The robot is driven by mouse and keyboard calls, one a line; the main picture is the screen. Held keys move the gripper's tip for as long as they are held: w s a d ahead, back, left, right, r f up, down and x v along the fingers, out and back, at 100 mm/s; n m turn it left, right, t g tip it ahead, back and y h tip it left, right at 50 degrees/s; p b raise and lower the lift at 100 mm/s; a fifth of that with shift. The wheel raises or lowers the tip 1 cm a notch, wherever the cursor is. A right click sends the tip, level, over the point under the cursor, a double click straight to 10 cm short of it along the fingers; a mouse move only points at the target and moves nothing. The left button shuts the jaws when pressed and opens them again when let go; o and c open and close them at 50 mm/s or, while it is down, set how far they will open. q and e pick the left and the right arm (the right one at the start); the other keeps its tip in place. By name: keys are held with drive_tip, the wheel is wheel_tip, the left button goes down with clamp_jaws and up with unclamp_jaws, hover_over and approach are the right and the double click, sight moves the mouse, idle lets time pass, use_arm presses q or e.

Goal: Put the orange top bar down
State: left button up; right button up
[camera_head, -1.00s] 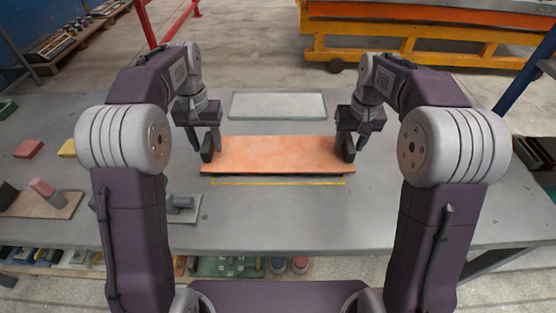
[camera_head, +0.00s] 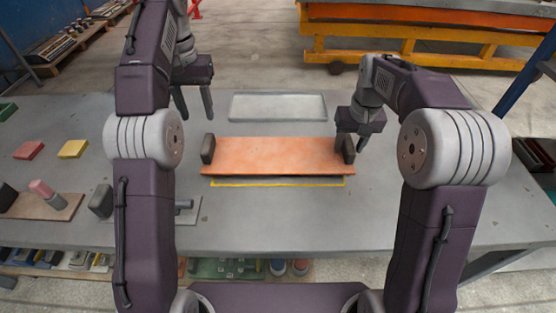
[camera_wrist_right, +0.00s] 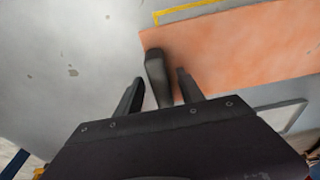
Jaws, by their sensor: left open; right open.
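The orange top bar (camera_head: 278,156) lies level on the table, just behind and partly over a yellow outline (camera_head: 278,182). It has an upright dark handle at its left end (camera_head: 208,148) and another at its right end (camera_head: 348,150). My left gripper (camera_head: 192,108) is open and empty, up and to the left of the left handle. My right gripper (camera_head: 352,139) is open at the right handle. In the right wrist view, that handle (camera_wrist_right: 158,78) stands between the two spread fingers of my right gripper (camera_wrist_right: 157,84). Whether a finger touches it is unclear.
A grey tray (camera_head: 278,107) lies behind the bar. Red (camera_head: 29,150) and yellow (camera_head: 73,149) blocks lie at the left, with a brown board (camera_head: 45,207) nearer. The grey table (camera_head: 300,225) is clear in front of the bar.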

wheel_tip(320, 180, up, 12)
drive_tip(key=s, duration=0.1)
drive_tip(key=shift+s, duration=0.4)
drive_tip(key=shift+f, duration=0.1)
